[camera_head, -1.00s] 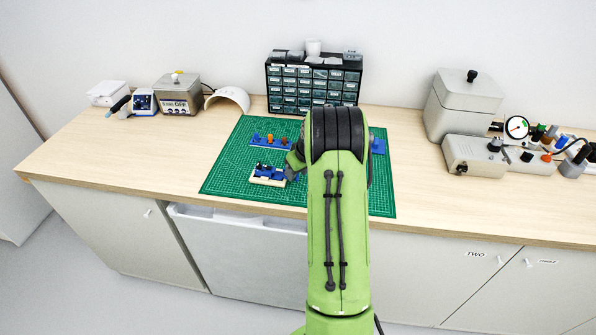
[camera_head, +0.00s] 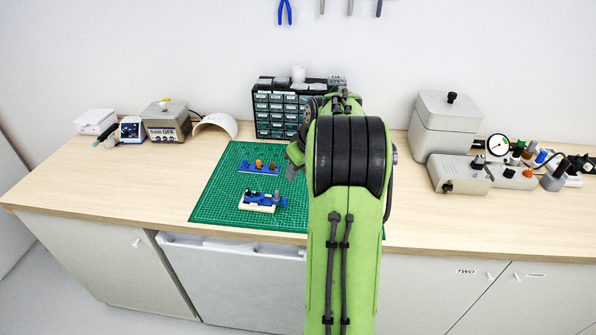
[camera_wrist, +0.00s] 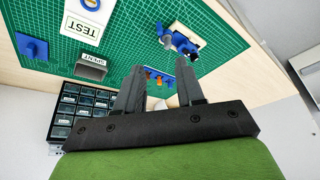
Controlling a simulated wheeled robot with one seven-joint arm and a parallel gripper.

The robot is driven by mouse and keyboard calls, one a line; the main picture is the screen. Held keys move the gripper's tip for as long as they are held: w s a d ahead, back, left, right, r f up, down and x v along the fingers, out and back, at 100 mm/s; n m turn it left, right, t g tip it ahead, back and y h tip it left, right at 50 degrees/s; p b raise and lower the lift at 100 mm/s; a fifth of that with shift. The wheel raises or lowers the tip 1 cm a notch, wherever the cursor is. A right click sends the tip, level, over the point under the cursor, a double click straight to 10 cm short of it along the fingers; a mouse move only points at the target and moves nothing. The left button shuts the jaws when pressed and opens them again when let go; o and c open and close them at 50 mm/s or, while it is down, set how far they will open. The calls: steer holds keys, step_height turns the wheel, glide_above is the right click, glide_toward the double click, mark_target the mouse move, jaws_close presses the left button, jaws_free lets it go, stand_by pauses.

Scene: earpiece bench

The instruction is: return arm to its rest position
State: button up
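My green arm with its black joint stands in front of the right half of the green mat (camera_head: 210,201) in the head view. Its end is mostly hidden behind the joint; a small grey part of my gripper shows at the joint's left. In the wrist view my gripper (camera_wrist: 164,88) has two dark fingers apart, with nothing held between them. A blue piece on a cream base (camera_head: 258,204) sits on the mat, and it also shows in the wrist view (camera_wrist: 178,42). A blue rack with small coloured parts (camera_head: 258,168) lies behind it.
A black drawer cabinet (camera_head: 277,108) stands at the back of the bench. Grey boxes (camera_head: 446,128) and a dial (camera_head: 498,145) are at right. Tags reading TEST (camera_wrist: 82,28) and SPENT (camera_wrist: 90,66) show in the wrist view. The bench's left front is clear.

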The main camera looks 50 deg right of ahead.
steer(key=s+a+r+n, duration=0.15)
steer(key=a+r, duration=0.25)
steer(key=a, duration=0.6)
steer(key=s+a+r+m, duration=0.1)
steer(key=s+a+r, duration=0.25)
steer(key=a, duration=0.65)
steer(key=s+a+f+n+t, duration=0.1)
steer(key=s+a, duration=1)
steer(key=s, duration=0.4)
steer(key=shift+f+y, duration=0.3)
steer(key=shift+f, duration=0.05)
